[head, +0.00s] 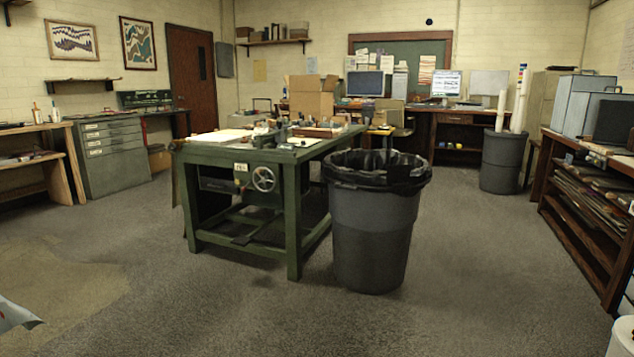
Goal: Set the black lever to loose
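I cannot make out a black lever anywhere in the head view. A green workbench (293,215) stands in the middle of the room. Its front carries a round handwheel (263,179) and a small pale label (240,167) with tiny controls below it. These are too small and far away to read or to tell any lever setting. Neither of my grippers is in view.
A grey bin (372,235) with a black liner stands at the bench's right front corner. A drawer cabinet (115,155) is at the left wall, and dark shelving (580,215) runs along the right. Open floor (200,310) lies in front of the bench.

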